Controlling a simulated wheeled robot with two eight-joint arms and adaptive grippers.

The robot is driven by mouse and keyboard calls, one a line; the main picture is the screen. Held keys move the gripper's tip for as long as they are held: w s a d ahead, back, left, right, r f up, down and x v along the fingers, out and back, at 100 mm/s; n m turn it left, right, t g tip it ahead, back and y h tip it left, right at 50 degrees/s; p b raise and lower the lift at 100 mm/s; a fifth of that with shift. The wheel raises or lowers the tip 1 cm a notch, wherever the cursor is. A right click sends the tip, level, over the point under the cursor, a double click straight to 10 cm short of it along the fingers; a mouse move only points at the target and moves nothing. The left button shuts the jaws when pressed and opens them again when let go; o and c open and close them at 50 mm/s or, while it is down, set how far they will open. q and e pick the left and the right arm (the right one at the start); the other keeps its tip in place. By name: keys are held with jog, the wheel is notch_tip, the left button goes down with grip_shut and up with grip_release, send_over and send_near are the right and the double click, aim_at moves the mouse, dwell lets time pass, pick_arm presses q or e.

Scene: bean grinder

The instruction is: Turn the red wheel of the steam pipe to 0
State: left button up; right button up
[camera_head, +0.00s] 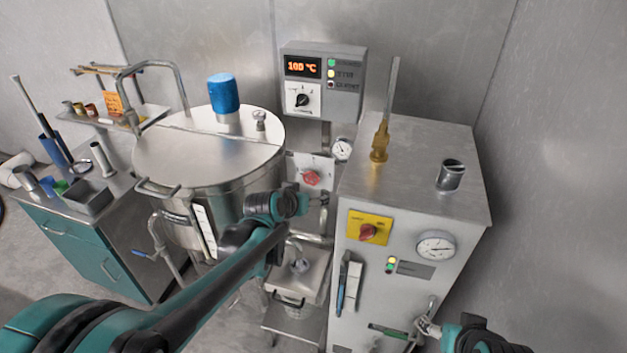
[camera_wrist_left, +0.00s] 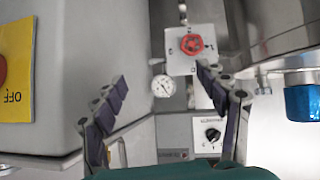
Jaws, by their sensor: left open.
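The red wheel (camera_head: 311,178) sits on a light metal plate (camera_head: 299,164) on the steam pipe, between the steel tank and the grey cabinet. In the left wrist view the wheel (camera_wrist_left: 192,43) shows whole, on its plate, with marks around it too small to read. My left gripper (camera_head: 318,200) is just below and in front of the wheel in the head view. Its fingers (camera_wrist_left: 163,76) are spread apart in the wrist view, empty, with the wheel beyond the tips and not between them. My right gripper (camera_head: 428,327) is low at the right, its fingers unclear.
A pressure gauge (camera_head: 342,149) hangs beside the plate. The steel tank (camera_head: 210,160) with a blue cap (camera_head: 224,93) stands left. The grey cabinet (camera_head: 415,195) with a yellow switch panel (camera_head: 369,227) stands close on the right. A control box (camera_head: 324,80) is above.

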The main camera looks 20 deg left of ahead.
pick_arm(q)
jog(key=w+a+f+t, duration=0.1)
jog(key=w+a+f, duration=0.15)
jog(key=w, duration=0.55)
jog(key=t, duration=0.2)
send_near(310, 178)
jog(key=x, duration=0.3)
jog(key=shift+n, duration=0.4)
jog(key=b+x, duration=0.1)
jog(key=x, duration=0.7)
jog(key=shift+b, duration=0.4)
jog(key=shift+r, duration=0.1)
jog(key=c, duration=1.2)
